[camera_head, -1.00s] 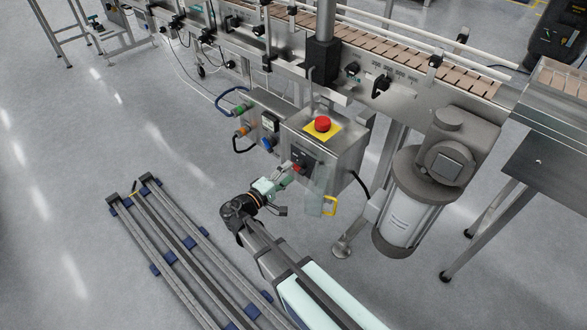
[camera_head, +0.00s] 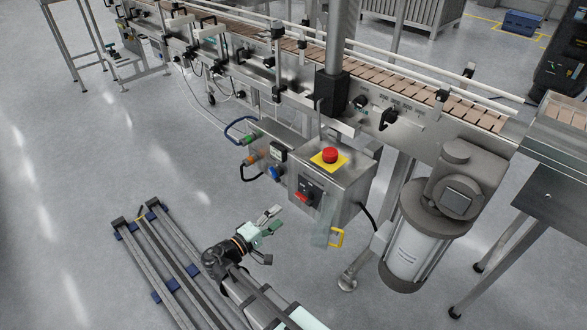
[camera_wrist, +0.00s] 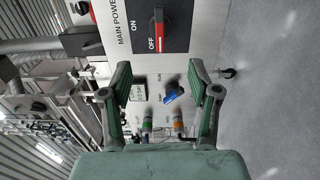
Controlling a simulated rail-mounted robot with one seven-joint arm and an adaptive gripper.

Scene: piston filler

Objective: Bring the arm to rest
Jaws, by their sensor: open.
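My gripper (camera_head: 273,222) is open and empty, held low over the floor to the lower left of the control box (camera_head: 333,187), apart from it. In the wrist view its two green fingers (camera_wrist: 163,84) stand wide apart with nothing between them. Beyond them the wrist view shows the main power switch (camera_wrist: 165,28), a red and black rotary handle beside the ON and OFF marks. The switch also shows in the head view (camera_head: 304,194) on the front of the box.
A red emergency button (camera_head: 330,155) on a yellow plate tops the box. A small panel (camera_head: 278,152) with a blue knob, seen in the wrist view (camera_wrist: 174,91), is at its left. A motor (camera_head: 415,240) hangs at right. Open floor (camera_head: 110,170) lies left of my arm.

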